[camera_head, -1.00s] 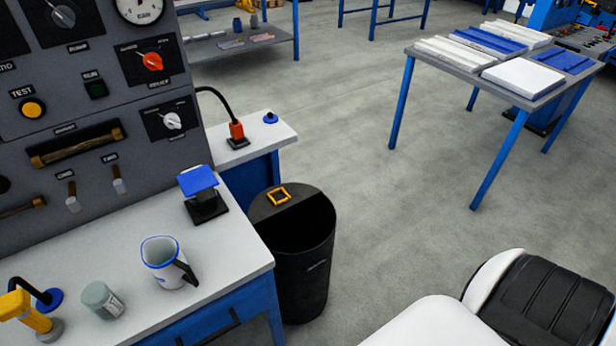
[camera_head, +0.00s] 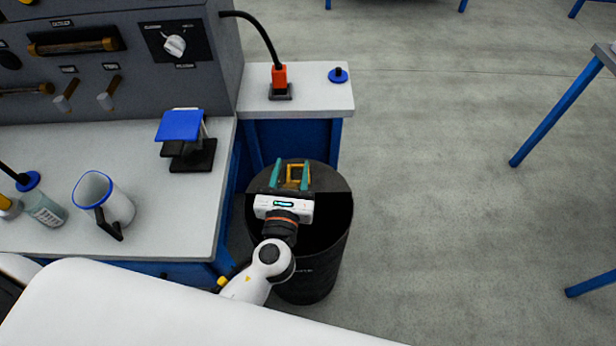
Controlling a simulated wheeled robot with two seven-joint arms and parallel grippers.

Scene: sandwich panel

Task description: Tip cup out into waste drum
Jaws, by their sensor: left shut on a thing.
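The white cup (camera_head: 118,209) with a blue rim and black handle stands upright on the bench at the left. The black waste drum (camera_head: 312,281) stands on the floor just right of the bench. Its top has a lid (camera_head: 324,181) over the back part, with a yellow handle (camera_head: 296,171), and a dark opening at the front. My left gripper (camera_head: 290,175) is over the drum, its teal fingers shut on the yellow handle. Its body hides part of the opening. My right gripper is not in view.
A grey-green jar (camera_head: 44,209) stands left of the cup. A black stand with a blue top (camera_head: 180,125) sits behind it. A side bench (camera_head: 310,96) with a red plug and cable is behind the drum.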

